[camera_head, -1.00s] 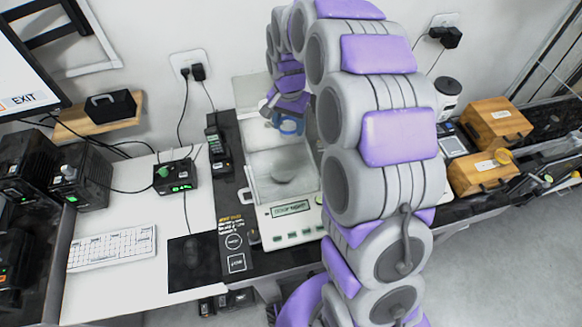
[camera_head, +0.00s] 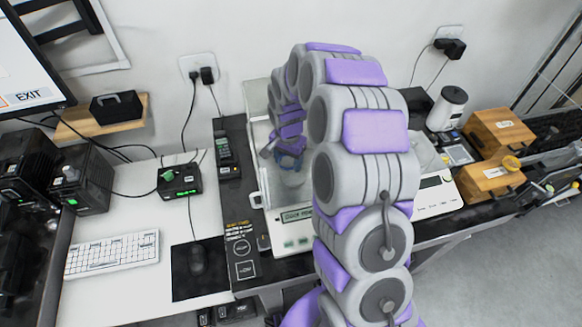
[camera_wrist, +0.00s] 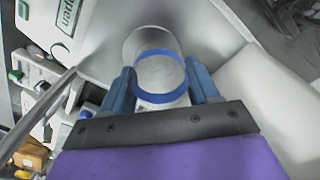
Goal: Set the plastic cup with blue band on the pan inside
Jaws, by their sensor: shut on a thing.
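The clear plastic cup with a blue band (camera_wrist: 157,75) is held between the two fingers of my gripper (camera_wrist: 165,88) in the wrist view. In the head view the cup (camera_head: 290,162) shows small below my gripper (camera_head: 278,152), inside the glass-walled balance (camera_head: 297,243). The cup looks roughly upright. The pan is mostly hidden behind my arm and the cup, so I cannot tell whether the cup touches it.
A second balance (camera_head: 436,196) stands to the right, partly behind my arm. Wooden boxes (camera_head: 497,128) stand further right. A handheld device (camera_head: 226,155), a small black box with green digits (camera_head: 180,182) and a keyboard (camera_head: 112,253) are at the left.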

